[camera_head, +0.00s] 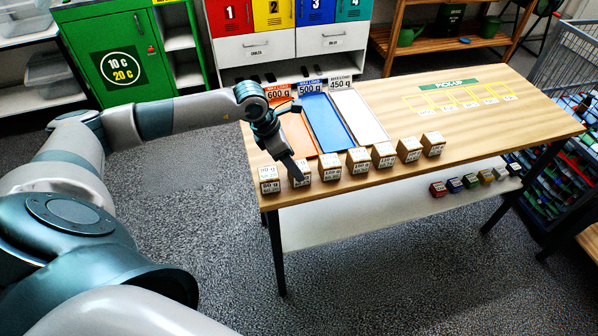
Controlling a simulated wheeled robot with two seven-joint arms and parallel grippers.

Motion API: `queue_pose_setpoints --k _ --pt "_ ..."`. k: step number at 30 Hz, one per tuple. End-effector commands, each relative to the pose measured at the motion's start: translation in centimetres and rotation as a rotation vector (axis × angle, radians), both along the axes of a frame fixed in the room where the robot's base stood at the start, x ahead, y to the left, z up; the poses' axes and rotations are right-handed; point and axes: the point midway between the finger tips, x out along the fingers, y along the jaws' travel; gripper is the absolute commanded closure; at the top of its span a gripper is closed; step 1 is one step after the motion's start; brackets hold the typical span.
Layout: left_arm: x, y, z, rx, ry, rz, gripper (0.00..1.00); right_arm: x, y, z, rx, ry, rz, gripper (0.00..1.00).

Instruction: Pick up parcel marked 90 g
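A row of several small cardboard parcels with white labels stands along the table's front edge. The leftmost parcel (269,186) seems to read 90 g, but the print is too small to be sure. The second parcel (302,179) is partly hidden by my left gripper (294,175), and its label cannot be read. My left gripper points down over this second parcel, just right of the leftmost one. Whether its fingers are apart or touch the parcel is hidden. My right gripper is not in view.
More parcels (384,156) continue to the right on the wooden table (400,108). Behind them lie orange, blue (325,122) and white trays marked 600 g, 500 g and 450 g. A green pick-up area (450,84) is at the back right. Small coloured boxes (470,181) sit on the lower shelf.

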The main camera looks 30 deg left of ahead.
Motion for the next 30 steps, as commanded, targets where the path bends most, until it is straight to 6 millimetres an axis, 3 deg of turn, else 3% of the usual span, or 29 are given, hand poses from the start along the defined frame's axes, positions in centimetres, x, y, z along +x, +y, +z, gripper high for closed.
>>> queue_pose_setpoints --k 6,12,27,28,30 --pt "1.0 -0.7 -1.5 -0.002 0.003 0.0 0.34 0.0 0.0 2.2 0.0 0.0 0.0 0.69" --pt "1.6 -1.1 -3.6 -0.001 0.001 -0.001 0.34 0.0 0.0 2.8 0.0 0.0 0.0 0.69" --pt "1.6 -1.2 -3.9 0.0 0.0 -0.001 0.34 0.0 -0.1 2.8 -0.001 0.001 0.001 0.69" --pt "1.6 -1.2 -3.9 -0.001 0.001 0.0 0.37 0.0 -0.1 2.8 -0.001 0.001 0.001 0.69" --pt "1.6 -1.2 -3.9 -0.001 0.001 0.0 0.53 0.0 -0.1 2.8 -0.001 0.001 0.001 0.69"
